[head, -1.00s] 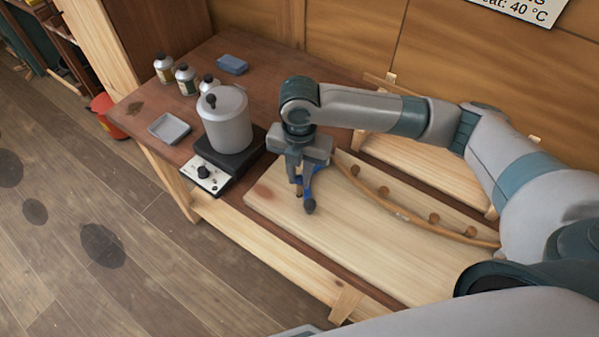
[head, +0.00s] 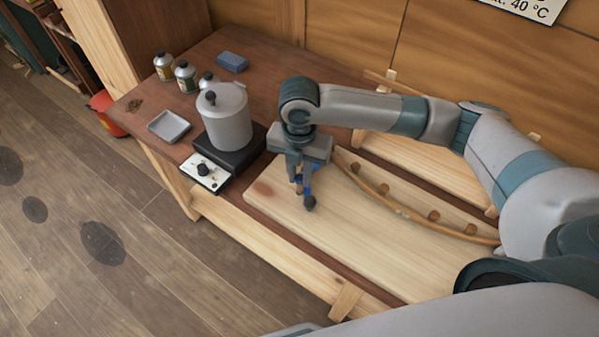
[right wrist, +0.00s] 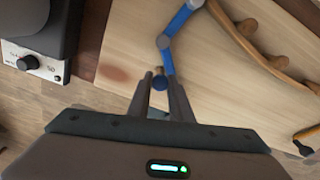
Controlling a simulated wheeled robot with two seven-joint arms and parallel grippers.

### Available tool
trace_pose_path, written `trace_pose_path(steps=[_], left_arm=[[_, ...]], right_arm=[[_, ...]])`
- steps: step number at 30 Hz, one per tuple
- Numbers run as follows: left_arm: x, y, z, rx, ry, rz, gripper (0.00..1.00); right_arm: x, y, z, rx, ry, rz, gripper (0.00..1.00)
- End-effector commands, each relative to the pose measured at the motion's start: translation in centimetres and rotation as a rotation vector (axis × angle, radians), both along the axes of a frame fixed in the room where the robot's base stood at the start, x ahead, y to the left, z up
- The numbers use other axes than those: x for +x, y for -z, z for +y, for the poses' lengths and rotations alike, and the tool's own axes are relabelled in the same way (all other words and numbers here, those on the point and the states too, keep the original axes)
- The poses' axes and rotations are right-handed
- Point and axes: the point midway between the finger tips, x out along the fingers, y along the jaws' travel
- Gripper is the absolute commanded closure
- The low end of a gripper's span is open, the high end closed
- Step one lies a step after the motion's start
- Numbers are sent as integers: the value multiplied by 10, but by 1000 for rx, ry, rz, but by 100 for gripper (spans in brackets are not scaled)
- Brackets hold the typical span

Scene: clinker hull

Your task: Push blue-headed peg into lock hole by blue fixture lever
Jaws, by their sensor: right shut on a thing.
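My right gripper (head: 299,188) points down over the left part of the pale wooden board. The peg's shaft and the lock hole are hidden, so I cannot tell how deep the peg sits. The blue fixture lever (right wrist: 166,42) stands just beyond the fingers, bent in the middle. My left gripper is not in view.
The board (head: 360,240) carries a curved wooden strip (head: 390,203) with several round knobs. Left of it a grey pot (head: 225,120) stands on a dark hotplate with a control box (head: 203,172). A small tray (head: 169,126), several bottles and a blue block (head: 232,62) are farther left.

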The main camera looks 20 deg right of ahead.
Motion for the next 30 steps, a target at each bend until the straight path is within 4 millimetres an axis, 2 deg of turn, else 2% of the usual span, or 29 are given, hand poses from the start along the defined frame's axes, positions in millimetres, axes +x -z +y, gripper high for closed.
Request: trace_pose_path(steps=[18, 19, 21, 22, 30], left_arm=[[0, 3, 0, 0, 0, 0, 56], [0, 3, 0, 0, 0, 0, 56], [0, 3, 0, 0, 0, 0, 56], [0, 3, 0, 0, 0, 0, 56], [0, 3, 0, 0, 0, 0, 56]], right_arm=[[0, 11, 0, 1, 0, 1, 99], [0, 11, 0, 1, 0, 1, 79], [-1, 11, 0, 1, 0, 1, 62], [-1, 11, 0, 1, 0, 1, 59], [0, 11, 0, 1, -1, 1, 59]])
